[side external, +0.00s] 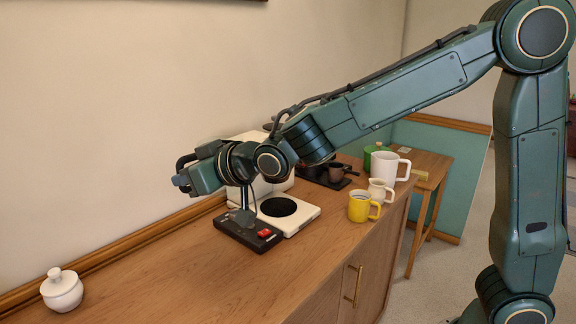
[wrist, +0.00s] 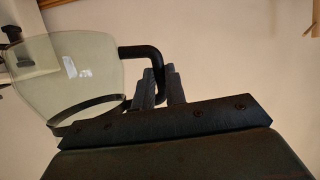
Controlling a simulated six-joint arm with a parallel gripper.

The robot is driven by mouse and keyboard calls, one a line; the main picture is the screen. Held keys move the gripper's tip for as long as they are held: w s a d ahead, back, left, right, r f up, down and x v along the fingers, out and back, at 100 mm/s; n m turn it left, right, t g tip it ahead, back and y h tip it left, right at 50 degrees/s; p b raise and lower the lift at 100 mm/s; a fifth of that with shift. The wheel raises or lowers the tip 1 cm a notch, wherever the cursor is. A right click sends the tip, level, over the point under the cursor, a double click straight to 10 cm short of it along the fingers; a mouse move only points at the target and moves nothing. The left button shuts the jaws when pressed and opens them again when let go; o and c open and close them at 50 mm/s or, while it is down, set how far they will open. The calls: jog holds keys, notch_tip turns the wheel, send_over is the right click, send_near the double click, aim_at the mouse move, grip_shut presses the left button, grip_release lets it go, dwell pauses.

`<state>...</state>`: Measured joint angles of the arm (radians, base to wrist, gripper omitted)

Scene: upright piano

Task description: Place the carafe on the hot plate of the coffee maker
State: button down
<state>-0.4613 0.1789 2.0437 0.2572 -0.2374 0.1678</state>
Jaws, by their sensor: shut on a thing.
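The carafe (wrist: 68,72) is clear glass with a black handle (wrist: 140,53) and a dark band; it fills the left of the wrist view. My gripper (wrist: 161,88) is shut on the handle. In the side view my gripper (side external: 246,198) points down beside the coffee maker. The carafe is hard to make out there; a greyish glassy shape shows below the fingers, over the black panel. The coffee maker (side external: 303,215) is white, with a round black hot plate (side external: 278,207) that looks bare. The arm hides part of its body. I cannot tell the carafe's height above the surface.
A black panel with a red switch (side external: 264,233) lies at the front left of the coffee maker. A yellow mug (side external: 359,208), a cream jug (side external: 378,193) and a white mug (side external: 384,168) stand to the right. A white lidded pot (side external: 62,291) stands far left. The wooden top (side external: 165,270) between is clear.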

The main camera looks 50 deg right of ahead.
notch_tip(320, 180, up, 8)
jog(key=s+d+f+n+y, duration=0.2)
jog(key=d+f, duration=0.1)
jog(key=d, duration=1.3)
jog(key=s+d+r+n+g+y, duration=0.2)
jog(key=s+d+r+n+y, duration=0.1)
jog(key=s+d, duration=0.85)
notch_tip(320, 180, down, 27)
jog(key=a, duration=0.1)
jog(key=shift+s+r, duration=0.2)
jog(key=shift+s, duration=0.25)
jog(key=shift+w, duration=0.15)
jog(key=w, duration=1.3)
jog(key=shift+w, duration=0.4)
jog(key=shift+w, duration=0.1)
